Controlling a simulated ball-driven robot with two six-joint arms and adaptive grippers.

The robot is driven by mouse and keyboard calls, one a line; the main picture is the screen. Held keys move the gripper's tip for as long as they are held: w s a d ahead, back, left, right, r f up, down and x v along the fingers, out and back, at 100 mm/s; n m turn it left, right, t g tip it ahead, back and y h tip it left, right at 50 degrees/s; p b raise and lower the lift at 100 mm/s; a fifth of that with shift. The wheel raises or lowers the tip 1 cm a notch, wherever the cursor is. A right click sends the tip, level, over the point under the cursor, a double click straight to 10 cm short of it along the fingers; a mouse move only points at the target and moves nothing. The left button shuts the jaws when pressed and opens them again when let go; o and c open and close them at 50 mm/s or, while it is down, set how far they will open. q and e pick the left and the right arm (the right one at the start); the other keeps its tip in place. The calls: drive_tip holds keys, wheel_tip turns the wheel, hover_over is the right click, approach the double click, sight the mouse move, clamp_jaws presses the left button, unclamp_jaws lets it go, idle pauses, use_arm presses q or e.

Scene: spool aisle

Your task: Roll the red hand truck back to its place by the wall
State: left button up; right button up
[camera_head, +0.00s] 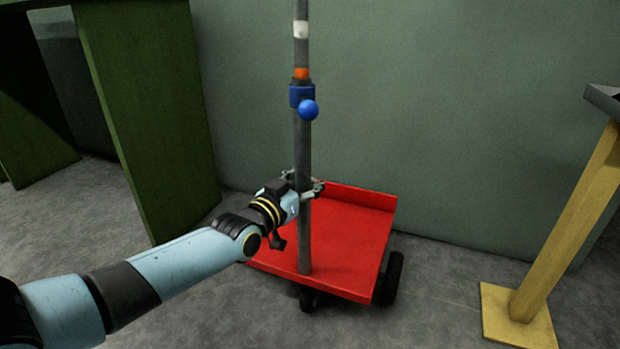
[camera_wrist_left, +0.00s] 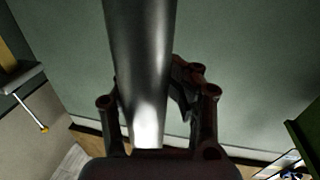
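The red hand truck (camera_head: 345,240) stands on the grey floor close to the green wall, with a flat red deck, a low raised back lip and dark wheels. A grey upright pole (camera_head: 304,145) rises from its near edge, with a blue collar and ball knob and an orange band. My left gripper (camera_head: 309,189) has its fingers around the pole above the deck. In the left wrist view the pole (camera_wrist_left: 143,70) lies between the fingers, which appear to press on both sides. The left hand hides part of the deck. My right gripper is not in view.
A green upright panel (camera_head: 150,110) stands left of the truck. At right, a yellow post (camera_head: 570,215) on a square yellow foot supports a grey top. Bare floor (camera_head: 440,290) lies between truck and yellow foot. The green wall (camera_head: 450,110) closes the back.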

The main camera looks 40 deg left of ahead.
use_arm(q)
drive_tip(key=o, duration=0.7)
drive_tip(key=shift+c, duration=0.2)
drive_tip(key=shift+d, duration=0.1)
drive_tip(key=s, duration=1.2)
drive_tip(key=shift+d, duration=0.25)
